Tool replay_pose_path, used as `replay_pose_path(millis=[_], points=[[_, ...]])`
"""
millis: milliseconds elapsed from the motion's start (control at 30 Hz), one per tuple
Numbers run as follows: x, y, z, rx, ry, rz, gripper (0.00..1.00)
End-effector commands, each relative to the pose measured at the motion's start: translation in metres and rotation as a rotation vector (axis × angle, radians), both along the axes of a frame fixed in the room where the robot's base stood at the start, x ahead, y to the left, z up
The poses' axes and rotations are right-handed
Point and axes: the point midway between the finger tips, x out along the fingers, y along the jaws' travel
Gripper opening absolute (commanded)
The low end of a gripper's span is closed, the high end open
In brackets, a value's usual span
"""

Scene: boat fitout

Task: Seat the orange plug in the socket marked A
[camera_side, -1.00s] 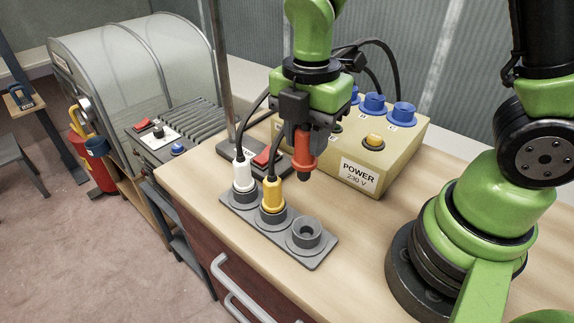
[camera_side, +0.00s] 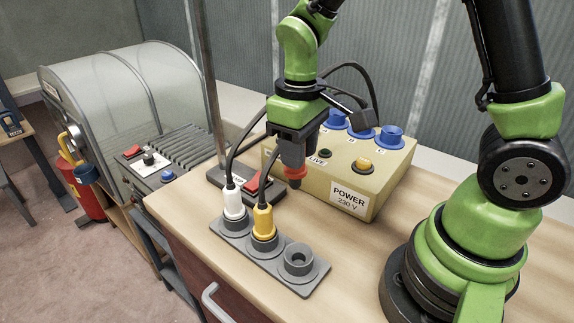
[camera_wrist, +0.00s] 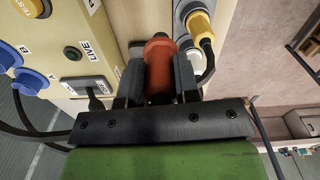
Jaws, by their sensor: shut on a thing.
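My gripper (camera_wrist: 160,80) is shut on the orange plug (camera_wrist: 159,62), between its two dark fingers. In the side view the plug (camera_side: 295,174) hangs below my gripper (camera_side: 293,160), in front of the beige power box (camera_side: 345,165) and apart from the sockets. Blue sockets (camera_side: 388,137) stand on top of the box. In the wrist view, a mark that looks like A lies beside the nearer blue socket (camera_wrist: 30,82); another blue socket (camera_wrist: 8,58) has a B mark. My gripper partly hides the left end of the box in the side view.
A grey holder strip (camera_side: 298,284) holds a white plug (camera_side: 233,203) and a yellow plug (camera_side: 263,221), both with cables; its right hole (camera_side: 298,258) is empty. A red switch (camera_side: 254,183) on a dark base stands left of the box.

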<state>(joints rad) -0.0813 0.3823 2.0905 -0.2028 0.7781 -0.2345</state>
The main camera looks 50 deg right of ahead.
Motion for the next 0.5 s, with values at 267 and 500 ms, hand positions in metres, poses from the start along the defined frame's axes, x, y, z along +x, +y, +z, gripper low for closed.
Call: replay_pose_path(millis=[267, 500], points=[[-0.047, 0.054, -0.025, -0.001, 0.003, 0.358, 0.03], [-0.057, 0.061, -0.038, -0.001, 0.002, 0.431, 0.03]])
